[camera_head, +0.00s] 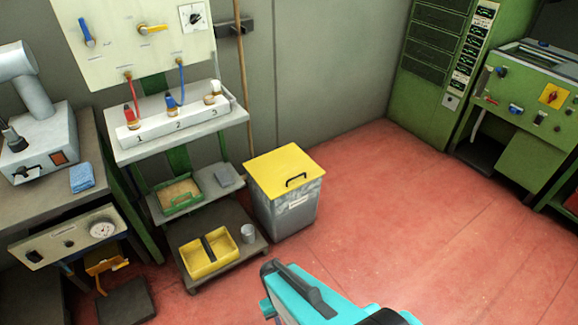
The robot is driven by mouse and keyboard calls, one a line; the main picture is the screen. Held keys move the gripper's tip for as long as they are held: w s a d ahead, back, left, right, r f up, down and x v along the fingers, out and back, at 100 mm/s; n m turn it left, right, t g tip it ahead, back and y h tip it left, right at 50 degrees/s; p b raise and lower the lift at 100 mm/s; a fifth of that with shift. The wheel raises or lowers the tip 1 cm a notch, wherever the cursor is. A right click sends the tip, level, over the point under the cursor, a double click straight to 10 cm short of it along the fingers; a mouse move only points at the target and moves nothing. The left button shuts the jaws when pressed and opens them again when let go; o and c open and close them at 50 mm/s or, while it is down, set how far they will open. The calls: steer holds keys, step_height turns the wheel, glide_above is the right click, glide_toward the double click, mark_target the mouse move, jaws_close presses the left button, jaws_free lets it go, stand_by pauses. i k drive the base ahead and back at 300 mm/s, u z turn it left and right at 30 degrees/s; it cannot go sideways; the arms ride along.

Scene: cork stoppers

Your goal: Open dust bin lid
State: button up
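The dust bin (285,211) is a grey, scuffed box with a small white label on its front. It stands on the red floor near the wall, in the middle of the head view. Its yellow lid (277,170) lies flat on top and looks shut. A black handle (296,180) sits near the lid's front right edge. The teal and black end of my arm, with what looks like my gripper (269,275), is at the bottom middle, in front of the bin and apart from it. Its fingers cannot be made out clearly.
A shelf rack (145,156) with bottles and yellow trays (207,257) stands close left of the bin. A wooden pole (243,80) leans behind it. Green cabinets (432,70) stand at the back right. The red floor (430,225) right of the bin is clear.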

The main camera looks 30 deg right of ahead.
mark_target(278, 172)
steer(key=u, duration=0.1)
steer(key=i, duration=0.85)
steer(key=u, duration=0.25)
